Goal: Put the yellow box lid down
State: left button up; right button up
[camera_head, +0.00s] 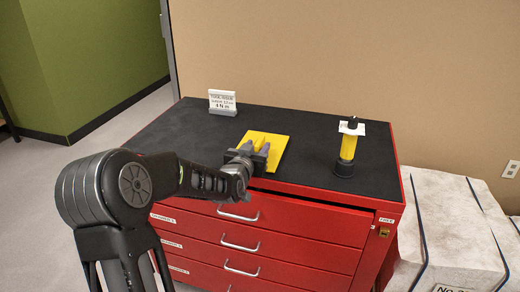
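The yellow box lid (276,153) is a flat yellow plate at the middle of the black cabinet top. It looks level and low over the surface; I cannot tell whether it rests there or is held just above. My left gripper (256,145) reaches in from the left and front, over the lid's near left part. Its two grey fingers stand apart with yellow between them. I cannot tell whether they clamp a part of the lid. The fingers hide some of the lid. My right gripper is not in view.
The black top (190,130) covers a red drawer cabinet (300,238). A small white sign (222,101) stands at the back left. White strapped blocks (455,235) sit right of the cabinet. The top's left side is clear.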

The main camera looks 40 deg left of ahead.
pick_arm(q)
jog(key=shift+w+a, duration=0.1)
jog(key=shift+w, duration=0.3)
grip_shut()
dwell(0.5)
dwell(0.4)
